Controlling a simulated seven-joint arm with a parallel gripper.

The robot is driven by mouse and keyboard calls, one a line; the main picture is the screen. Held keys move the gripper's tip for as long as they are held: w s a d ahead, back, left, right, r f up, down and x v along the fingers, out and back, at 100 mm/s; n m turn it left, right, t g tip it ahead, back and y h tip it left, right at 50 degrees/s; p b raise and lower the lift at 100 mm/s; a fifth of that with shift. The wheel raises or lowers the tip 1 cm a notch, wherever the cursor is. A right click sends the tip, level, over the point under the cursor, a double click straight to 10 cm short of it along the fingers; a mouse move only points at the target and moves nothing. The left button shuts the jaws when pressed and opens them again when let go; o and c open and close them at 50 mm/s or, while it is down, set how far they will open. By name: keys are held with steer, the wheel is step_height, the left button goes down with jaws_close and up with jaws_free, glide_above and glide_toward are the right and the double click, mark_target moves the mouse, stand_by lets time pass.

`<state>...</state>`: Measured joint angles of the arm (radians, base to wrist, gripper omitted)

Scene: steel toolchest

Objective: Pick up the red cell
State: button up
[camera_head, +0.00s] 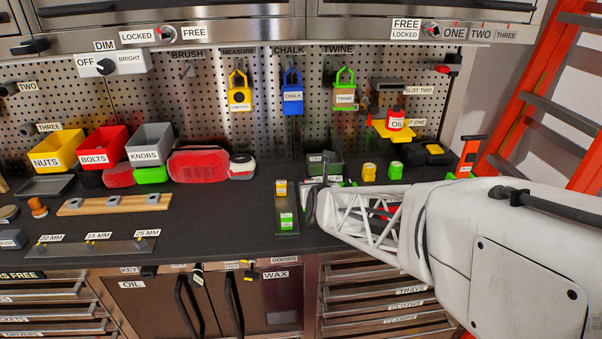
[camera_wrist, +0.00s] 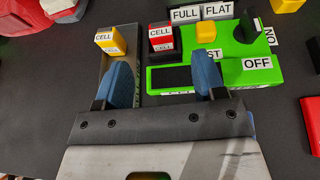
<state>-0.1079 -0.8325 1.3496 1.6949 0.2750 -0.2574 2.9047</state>
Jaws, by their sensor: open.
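The red cell (camera_wrist: 161,45), with white CELL labels, stands at the left end of a green device (camera_wrist: 225,72) in the wrist view. The device carries FULL, FLAT, OFF and ON labels and a dark slot. My gripper (camera_wrist: 163,62) is open and empty, its two blue fingers apart on the near side of the red cell. The left finger lies over the tray edge, the right over the device. In the head view my gripper (camera_head: 319,196) is at the bench near the device, and I cannot make out the red cell there.
A yellow cell (camera_wrist: 112,42) stands in a dark narrow tray left of the device; it also shows in the head view (camera_head: 281,188). A green cell (camera_head: 286,220) is at that tray's near end. A red object (camera_wrist: 312,125) lies right. The bench to the left has free room.

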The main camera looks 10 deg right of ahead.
mark_target(310, 181)
steer(key=shift+x, duration=1.1)
steer(key=shift+w+f, duration=0.1)
steer(key=shift+w, duration=0.05)
steer(key=shift+x, duration=2.4)
steer(key=c, duration=1)
steer(key=shift+r, duration=5)
steer(key=shift+c, duration=0.2)
